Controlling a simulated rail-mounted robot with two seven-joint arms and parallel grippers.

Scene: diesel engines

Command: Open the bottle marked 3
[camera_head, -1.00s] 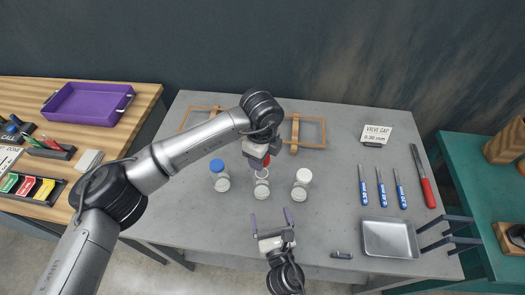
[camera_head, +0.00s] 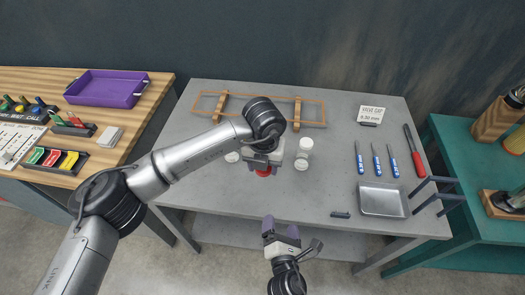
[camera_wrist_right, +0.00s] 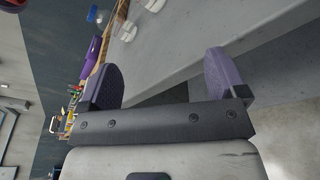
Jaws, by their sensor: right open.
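My left gripper (camera_head: 264,157) points down over the middle of the grey table, with a red cap (camera_head: 263,173) at its fingers. Its fingers are mostly hidden, so I cannot tell whether they grip the cap. No bottle body shows below the cap. A white-capped bottle (camera_head: 304,150) stands just to the right. No number is readable. My right gripper (camera_head: 281,230) is open and empty before the table's front edge.
The table (camera_head: 335,175) holds a wooden frame (camera_head: 258,105) behind, blue-handled tools (camera_head: 376,160), a red-handled tool (camera_head: 415,155) and a metal tray (camera_head: 382,199) on the right. A small dark object (camera_head: 340,214) lies near the front edge. The front left of the table is clear.

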